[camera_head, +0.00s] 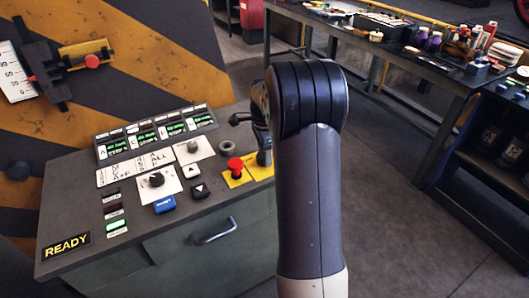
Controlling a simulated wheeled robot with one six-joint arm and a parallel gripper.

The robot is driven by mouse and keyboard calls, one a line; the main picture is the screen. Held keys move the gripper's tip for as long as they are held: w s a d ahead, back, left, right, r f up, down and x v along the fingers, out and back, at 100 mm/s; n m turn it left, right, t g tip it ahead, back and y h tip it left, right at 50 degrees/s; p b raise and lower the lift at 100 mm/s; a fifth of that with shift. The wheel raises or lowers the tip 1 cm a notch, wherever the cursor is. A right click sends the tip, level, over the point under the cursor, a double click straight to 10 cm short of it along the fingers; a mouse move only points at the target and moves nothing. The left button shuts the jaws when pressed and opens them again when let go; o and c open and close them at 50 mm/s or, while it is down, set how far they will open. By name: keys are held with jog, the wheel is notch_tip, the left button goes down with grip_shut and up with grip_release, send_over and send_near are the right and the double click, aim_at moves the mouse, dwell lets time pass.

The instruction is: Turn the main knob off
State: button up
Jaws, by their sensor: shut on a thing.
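A black knob (156,180) sits on a white plate on the sloped top of the control console (150,218). A smaller grey knob (193,146) sits on another white plate behind it. I cannot read which of them is the main knob. My arm rises in front of the console's right end. My gripper (262,148) is mostly hidden behind the arm, at the panel's right edge, to the right of both knobs. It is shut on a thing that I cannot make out. A dark handle-like shape (240,118) shows beside it.
A red mushroom button (235,166) stands on a yellow plate close to my gripper. A grey ring (227,148), a blue button (164,204), green displays (172,126) and a lit READY sign (67,246) are on the console.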

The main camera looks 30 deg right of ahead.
jog(key=shift+n, duration=0.3)
jog(key=n+p, duration=0.1)
jog(key=n, duration=0.2)
jog(key=n+p, duration=0.1)
jog(key=n, duration=0.8)
jog(key=shift+n, duration=0.3)
jog(key=n+p, duration=0.1)
jog(key=n, duration=0.3)
jog(key=shift+n, duration=0.3)
jog(key=o, duration=1)
